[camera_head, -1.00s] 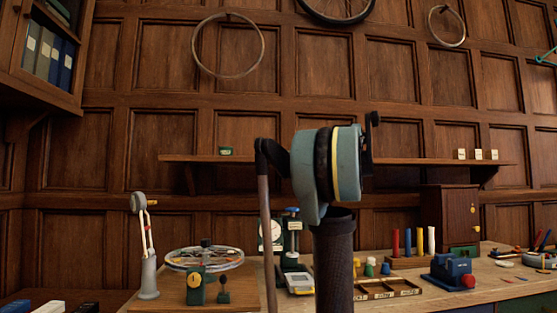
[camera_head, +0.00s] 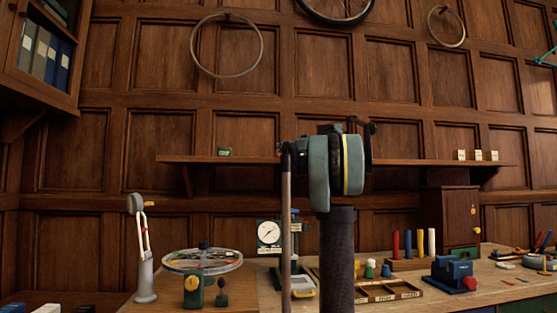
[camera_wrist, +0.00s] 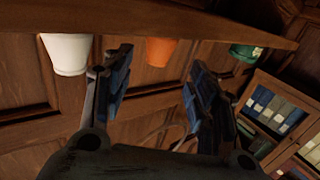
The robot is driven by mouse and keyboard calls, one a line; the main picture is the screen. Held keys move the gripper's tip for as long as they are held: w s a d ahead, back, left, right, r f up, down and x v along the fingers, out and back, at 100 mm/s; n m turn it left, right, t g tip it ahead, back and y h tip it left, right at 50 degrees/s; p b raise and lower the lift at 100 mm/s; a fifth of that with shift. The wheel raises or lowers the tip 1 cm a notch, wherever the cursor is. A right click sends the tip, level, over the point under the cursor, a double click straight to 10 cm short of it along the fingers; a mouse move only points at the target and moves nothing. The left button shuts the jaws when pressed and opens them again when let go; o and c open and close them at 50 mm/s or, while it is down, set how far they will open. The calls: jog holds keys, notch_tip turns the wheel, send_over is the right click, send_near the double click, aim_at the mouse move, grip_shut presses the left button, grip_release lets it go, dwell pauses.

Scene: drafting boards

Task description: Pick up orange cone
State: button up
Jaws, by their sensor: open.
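The orange cone (camera_wrist: 162,51) shows in the wrist view as a tapered orange shape against the shelf edge, in the upper middle. This view looks upside down. My gripper (camera_wrist: 160,60) is open, with its two dark fingers on either side of the cone in the picture. The cone appears beyond the fingertips, and no contact shows. A white tapered cup (camera_wrist: 67,54) is left of it and a green object (camera_wrist: 245,52) is right of it. In the head view my arm blocks the middle of the shelf, and I cannot make out the cone or my gripper there.
The wall shelf (camera_head: 420,162) holds a small green object (camera_head: 224,152) at left and several small white cards at right. Below, the bench (camera_head: 410,292) carries a wheel on a stand (camera_head: 202,261), a dial gauge (camera_head: 269,232) and a blue vise (camera_head: 449,270). A bookcase (camera_head: 75,95) is at upper left.

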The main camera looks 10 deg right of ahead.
jog(key=shift+d+x, duration=0.2)
jog(key=shift+x, duration=2.85)
jog(key=shift+w, duration=0.15)
jog(key=shift+c, duration=0.3)
jog(key=c, duration=1.1)
